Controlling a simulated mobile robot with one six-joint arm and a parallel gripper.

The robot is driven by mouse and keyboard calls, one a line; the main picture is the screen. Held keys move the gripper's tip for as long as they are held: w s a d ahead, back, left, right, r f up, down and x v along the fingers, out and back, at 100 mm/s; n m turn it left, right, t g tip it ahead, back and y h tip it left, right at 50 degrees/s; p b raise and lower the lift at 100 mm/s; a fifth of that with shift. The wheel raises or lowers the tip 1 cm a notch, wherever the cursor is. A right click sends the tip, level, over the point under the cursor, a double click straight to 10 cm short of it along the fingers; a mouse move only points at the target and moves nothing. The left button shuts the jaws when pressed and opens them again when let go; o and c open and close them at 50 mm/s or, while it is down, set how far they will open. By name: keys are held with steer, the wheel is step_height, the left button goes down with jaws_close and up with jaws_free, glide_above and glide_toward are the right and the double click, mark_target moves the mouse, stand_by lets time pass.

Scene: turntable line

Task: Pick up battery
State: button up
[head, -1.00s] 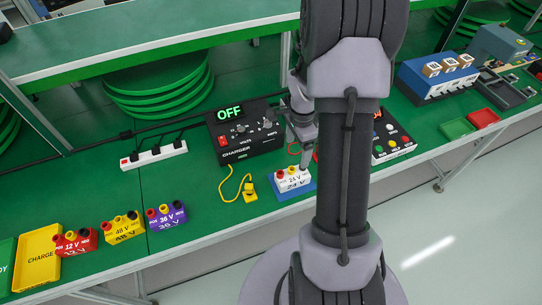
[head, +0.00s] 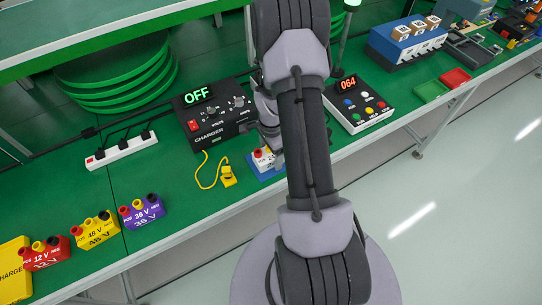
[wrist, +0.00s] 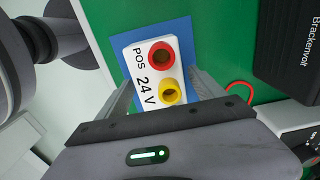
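The white 24 V battery (head: 261,159) sits on a blue pad (head: 264,174) near the front of the green bench, partly hidden by my arm in the head view. In the wrist view the battery (wrist: 150,72) shows its red and yellow terminals and the marks POS and 24 V. My gripper (wrist: 162,95) is open, with one finger on each side of the battery's near part. I cannot tell whether the fingers touch it.
The charger (head: 214,115) reads OFF behind the battery. A yellow connector (head: 228,176) on a cable lies to its left. Purple 36 V (head: 142,212), yellow 48 V (head: 97,231) and red 12 V (head: 45,254) batteries stand further left. A button panel (head: 358,104) is at right.

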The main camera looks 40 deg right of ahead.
jaws_close()
